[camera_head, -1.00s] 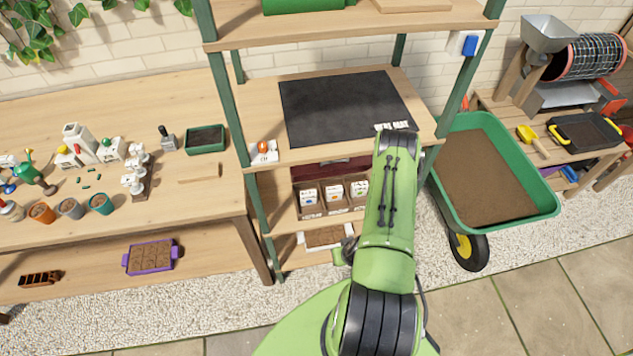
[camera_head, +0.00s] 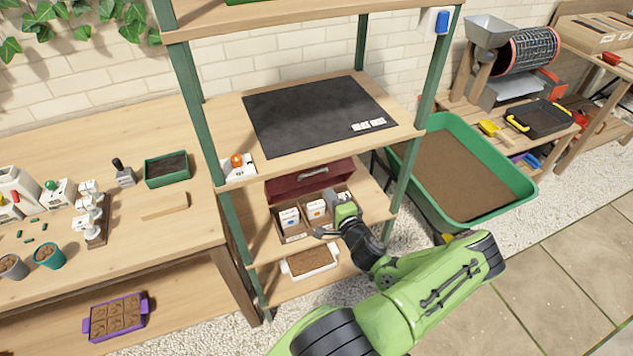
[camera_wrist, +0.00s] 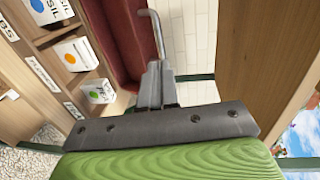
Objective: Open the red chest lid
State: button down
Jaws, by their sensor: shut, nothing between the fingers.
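The dark red chest (camera_head: 285,184) sits on the middle shelf under the top board, behind a box of seed packets. Its lid looks shut, with a grey bar handle (camera_head: 313,173) on its front. My gripper (camera_head: 331,195) is in front of the chest, just below the handle and above the seed packets. In the wrist view, the chest (camera_wrist: 118,35) is at the upper left and its handle (camera_wrist: 154,32) lies just beyond my fingertips (camera_wrist: 157,70). The fingers are together with nothing between them. I cannot tell whether they touch the handle.
The wooden seed box (camera_head: 294,238) with several packets stands close below my gripper. A white soil tray (camera_head: 309,275) is on the lower shelf. Green posts (camera_head: 194,105) frame the shelf, and a board with a black mat (camera_head: 315,115) lies above.

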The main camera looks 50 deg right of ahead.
send_near(310, 180)
jog(key=w+d+r, duration=0.2)
jog(key=w+d, duration=0.2)
jog(key=shift+w+r+b, duration=0.15)
jog(key=shift+w+b, duration=0.05)
jog(key=shift+b, duration=0.2)
